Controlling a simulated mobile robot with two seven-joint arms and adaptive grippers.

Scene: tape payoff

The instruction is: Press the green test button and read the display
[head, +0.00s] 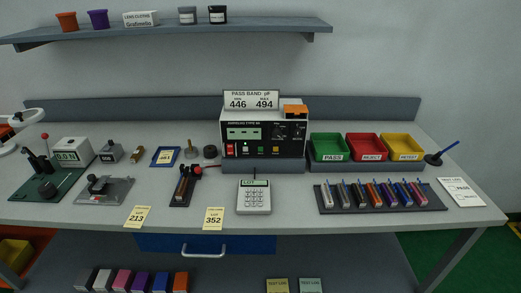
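The tester (262,134) stands at the back middle of the bench. Its green-tinted display (243,134) is on the upper left of its dark front panel; any reading is too small to make out. Below it is a row of small controls: a lit red switch (230,149), a pale one, a green button (261,150) and an orange one (276,150). Nothing touches the button. A card on top reads PASS BAND, 446 to 494. I cannot make out either of my grippers in the head view.
Green PASS (330,148), red REJECT (366,148) and yellow RETEST (403,148) bins stand right of the tester. A keypad device (254,198) marked LOT and a rack of several coloured strips (378,197) are in front.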

